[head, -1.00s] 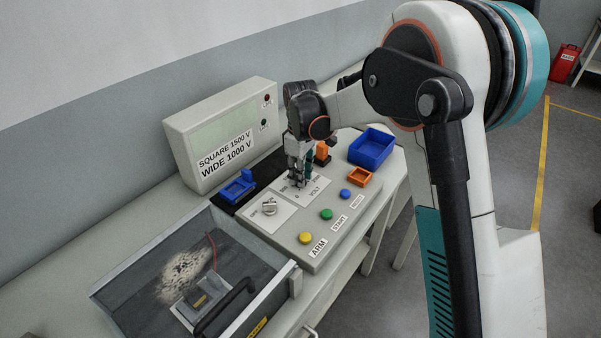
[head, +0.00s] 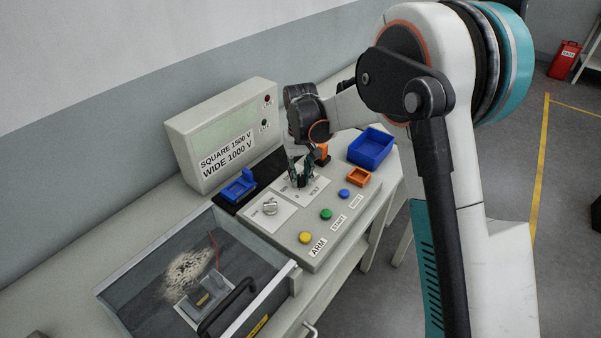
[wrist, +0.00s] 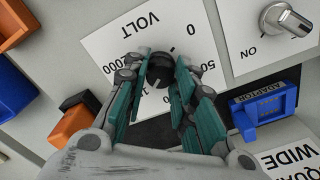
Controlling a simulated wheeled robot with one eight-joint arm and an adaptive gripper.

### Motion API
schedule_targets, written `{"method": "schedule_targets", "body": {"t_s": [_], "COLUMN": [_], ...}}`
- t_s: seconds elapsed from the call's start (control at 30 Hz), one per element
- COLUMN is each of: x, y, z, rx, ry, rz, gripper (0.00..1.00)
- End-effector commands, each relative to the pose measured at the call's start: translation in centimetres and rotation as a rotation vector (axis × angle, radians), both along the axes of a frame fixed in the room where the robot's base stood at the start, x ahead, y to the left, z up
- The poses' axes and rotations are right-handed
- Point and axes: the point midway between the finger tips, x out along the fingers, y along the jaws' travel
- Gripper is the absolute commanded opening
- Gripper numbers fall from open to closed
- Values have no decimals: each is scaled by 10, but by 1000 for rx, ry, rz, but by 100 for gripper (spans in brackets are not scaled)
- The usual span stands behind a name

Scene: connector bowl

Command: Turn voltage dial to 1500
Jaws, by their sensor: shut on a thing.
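The voltage dial (wrist: 160,68) is a dark round knob on a white plate (wrist: 110,50) marked VOLT, with 0, 50.. and ..000 printed around it. My gripper (wrist: 158,85) has its teal-padded fingers on either side of the dial and is shut on it. In the head view my gripper (head: 298,178) points down over the VOLT plate (head: 318,188) and hides the dial. The dial's pointer and part of the scale are hidden by the fingers, so I cannot read its setting.
The ON switch knob (wrist: 287,20) stands beside the plate. A blue adaptor (wrist: 264,107) and an orange-and-black part (wrist: 80,123) sit close to my fingers. Yellow (head: 305,237), green (head: 326,214) and blue (head: 345,194) buttons line the panel's front.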

Motion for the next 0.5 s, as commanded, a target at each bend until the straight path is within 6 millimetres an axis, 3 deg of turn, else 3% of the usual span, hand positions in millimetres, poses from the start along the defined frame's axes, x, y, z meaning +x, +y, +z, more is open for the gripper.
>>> {"method": "schedule_targets", "body": {"t_s": [0.5], "x": [0], "y": [0], "z": [0], "rx": [0], "ry": [-1], "rz": [-110], "gripper": [1]}}
